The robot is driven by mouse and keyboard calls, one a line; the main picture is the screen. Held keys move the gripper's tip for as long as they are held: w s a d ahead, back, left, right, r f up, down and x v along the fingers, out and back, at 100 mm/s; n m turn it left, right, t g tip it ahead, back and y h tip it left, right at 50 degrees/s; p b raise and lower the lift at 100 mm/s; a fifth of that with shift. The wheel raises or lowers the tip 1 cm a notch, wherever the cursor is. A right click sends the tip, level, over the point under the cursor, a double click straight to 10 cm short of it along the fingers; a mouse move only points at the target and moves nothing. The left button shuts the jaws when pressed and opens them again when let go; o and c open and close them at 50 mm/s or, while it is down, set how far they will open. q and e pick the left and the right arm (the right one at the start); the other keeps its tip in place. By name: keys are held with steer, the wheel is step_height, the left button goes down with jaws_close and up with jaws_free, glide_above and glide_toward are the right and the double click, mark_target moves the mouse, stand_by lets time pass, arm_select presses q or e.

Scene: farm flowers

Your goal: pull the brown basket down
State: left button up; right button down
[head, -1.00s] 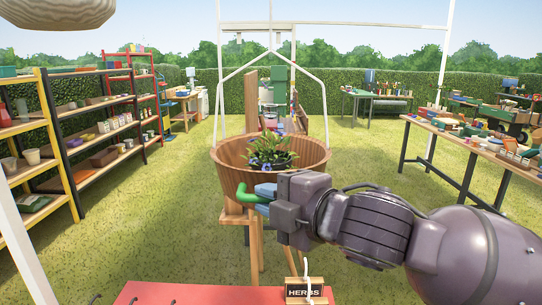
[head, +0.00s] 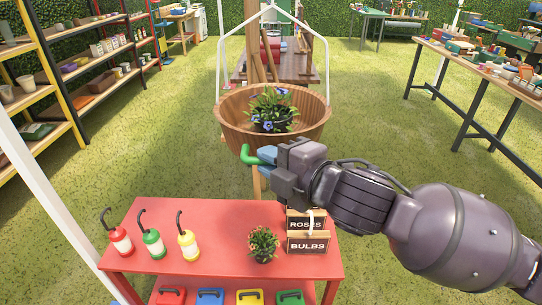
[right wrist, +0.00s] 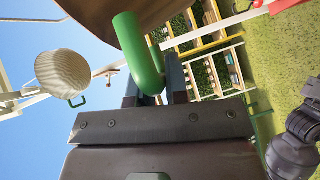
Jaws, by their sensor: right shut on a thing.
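The brown basket (head: 226,123) is a round wooden tub hung from a white frame, with a potted plant (head: 271,108) with blue flowers inside it. A green handle (head: 250,157) sticks out at its lower front. My right gripper (head: 266,157) is shut on this handle. In the right wrist view the green handle (right wrist: 139,55) runs down between the fingers of my right gripper (right wrist: 157,92), with the dark brown basket underside (right wrist: 180,8) above. My left gripper is not in view.
A red table (head: 185,213) stands below and in front, with red, green and yellow bottles, a small flower pot (head: 263,244) and wooden signs (head: 307,242). Shelves stand at left and a table (head: 500,78) at right. A pale basket (right wrist: 62,77) hangs in the right wrist view.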

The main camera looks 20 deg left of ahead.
steer(key=c, duration=1.1)
jaws_free()
steer(key=shift+d, duration=0.1)
steer(key=v, duration=1)
steer(key=shift+s+d+p, duration=0.2)
steer(key=shift+d+p, duration=0.1)
steer(key=shift+p, duration=0.1)
